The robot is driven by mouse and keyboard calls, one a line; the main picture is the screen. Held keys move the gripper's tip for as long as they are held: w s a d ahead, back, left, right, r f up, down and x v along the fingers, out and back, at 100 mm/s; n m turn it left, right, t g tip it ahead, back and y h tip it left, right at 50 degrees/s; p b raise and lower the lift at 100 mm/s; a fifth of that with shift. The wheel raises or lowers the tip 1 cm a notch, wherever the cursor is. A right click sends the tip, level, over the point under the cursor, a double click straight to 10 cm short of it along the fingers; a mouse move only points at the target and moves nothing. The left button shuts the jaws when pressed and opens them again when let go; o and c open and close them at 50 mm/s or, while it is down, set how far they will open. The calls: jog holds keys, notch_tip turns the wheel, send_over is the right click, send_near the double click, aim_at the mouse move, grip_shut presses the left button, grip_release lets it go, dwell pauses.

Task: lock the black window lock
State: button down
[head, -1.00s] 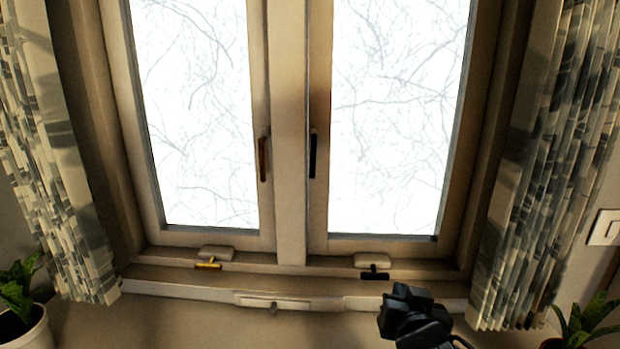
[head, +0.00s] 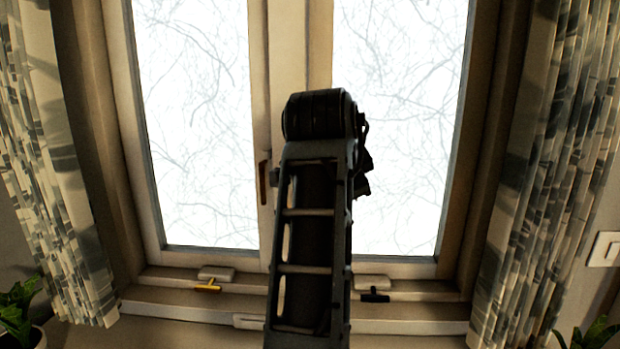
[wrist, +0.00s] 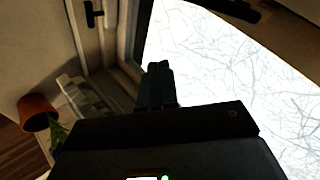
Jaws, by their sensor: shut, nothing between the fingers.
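Two black fittings show on the right window. A small black T-shaped latch (head: 375,297) sits below its pale housing on the bottom frame, right of my arm; a black T-shaped piece (wrist: 93,14) shows at the top left of the wrist view. The black upright handle is hidden behind my arm in the head view; a dark bar (wrist: 238,10) at the top of the wrist view looks like it. My gripper (wrist: 158,68) is shut and empty, in front of the window glass, apart from both. In the head view my arm mostly hides it.
The left window has a gold handle (head: 263,183) and a gold latch (head: 207,289). Patterned curtains (head: 540,170) hang at both sides. Plants stand low at both edges; a terracotta pot (wrist: 38,112) shows in the wrist view. A light switch (head: 605,249) is at right.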

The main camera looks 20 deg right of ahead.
jog(key=s+a+r+m+g+y, duration=0.2)
jog(key=a+r+m+y, duration=0.2)
jog(key=a+r, duration=0.4)
notch_tip(320, 180, up, 4)
jog(key=shift+r+p, duration=0.15)
jog(key=shift+p, duration=0.2)
jog(key=b+x, duration=0.6)
jog(key=x, duration=0.8)
jog(key=shift+w+r+b, duration=0.2)
jog(key=shift+w+b, duration=0.1)
jog(key=shift+w, duration=0.05)
jog(key=shift+f, duration=0.15)
